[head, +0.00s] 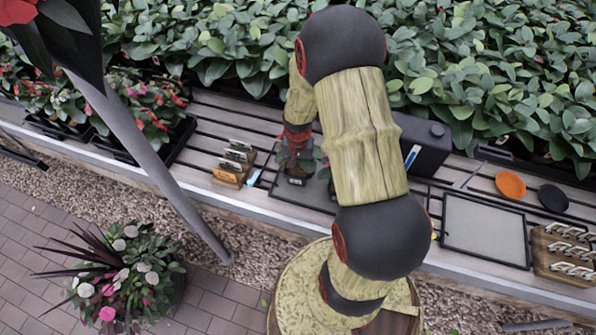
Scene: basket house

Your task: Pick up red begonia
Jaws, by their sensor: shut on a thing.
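My arm reaches down over the slatted bench, and my gripper (297,143) is at its far end, left of the arm's thick middle link. A small potted plant, which looks like the red begonia (296,176), is directly under the gripper. It has green leaves, reddish spots and a dark pot. My gripper is shut on it, though the fingers are small and partly merge with the foliage. The pot is close above or on a dark-rimmed tray (268,194); I cannot tell whether it touches. My arm hides part of the tray.
Seed-packet holders (233,165) stand left of the plant. A dark box (428,148) stands right of my arm. An empty grey tray (485,231), an orange dish (510,184) and a black dish (553,198) lie farther right. A slanted grey post (160,170) crosses the left side.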

